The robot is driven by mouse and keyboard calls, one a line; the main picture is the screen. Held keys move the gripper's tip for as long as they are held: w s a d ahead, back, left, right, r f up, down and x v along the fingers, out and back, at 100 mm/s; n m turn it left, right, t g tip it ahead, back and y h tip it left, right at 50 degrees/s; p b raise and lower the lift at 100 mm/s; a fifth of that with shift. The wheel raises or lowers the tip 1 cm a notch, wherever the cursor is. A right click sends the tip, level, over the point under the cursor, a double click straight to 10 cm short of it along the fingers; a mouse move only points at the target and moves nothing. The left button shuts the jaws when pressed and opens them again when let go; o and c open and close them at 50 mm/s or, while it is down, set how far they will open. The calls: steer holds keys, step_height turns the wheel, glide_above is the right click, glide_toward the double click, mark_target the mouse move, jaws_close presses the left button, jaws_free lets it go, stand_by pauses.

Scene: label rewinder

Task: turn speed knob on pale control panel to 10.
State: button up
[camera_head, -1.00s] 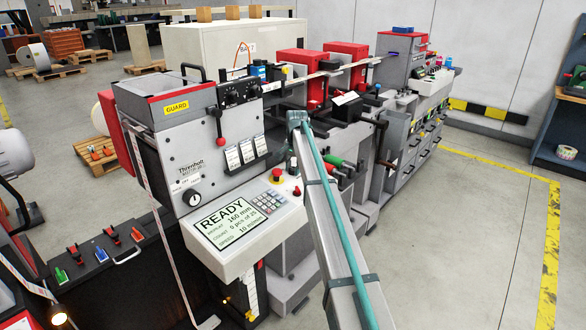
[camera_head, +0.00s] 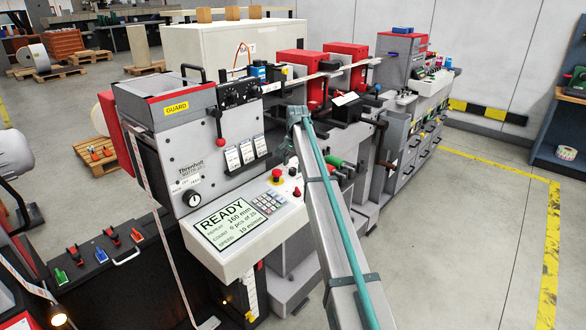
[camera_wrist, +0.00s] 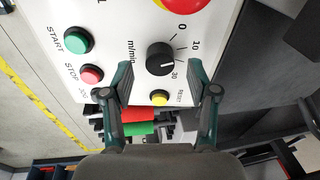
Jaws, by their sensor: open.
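The pale control panel (camera_head: 236,262) slopes out of the grey machine, with a lit READY display (camera_head: 236,220). In the wrist view, the black speed knob (camera_wrist: 160,58) sits on the panel (camera_wrist: 115,20) beside the marks 0, 10 and 30. A small white mark shows on the knob; it appears to lie nearer the 30 side, but I cannot read it exactly. My gripper (camera_wrist: 161,86) is open, its fingers apart on the left and right of the knob's lower side. No contact with the knob is visible. In the head view my arm partly hides this end of the panel.
Around the knob are a green START button (camera_wrist: 77,40), a red STOP button (camera_wrist: 91,74), a yellow RESET button (camera_wrist: 160,98) and a large red button at the top. A keypad (camera_head: 270,203) adjoins the display. Red and green handles (camera_wrist: 137,128) lie beyond the panel edge.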

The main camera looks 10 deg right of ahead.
step_height(320, 180, up, 10)
steer(key=s, duration=0.1)
steer(key=shift+s+d+f, duration=0.15)
steer(key=shift+s+d, duration=0.05)
steer(key=shift+s, duration=0.2)
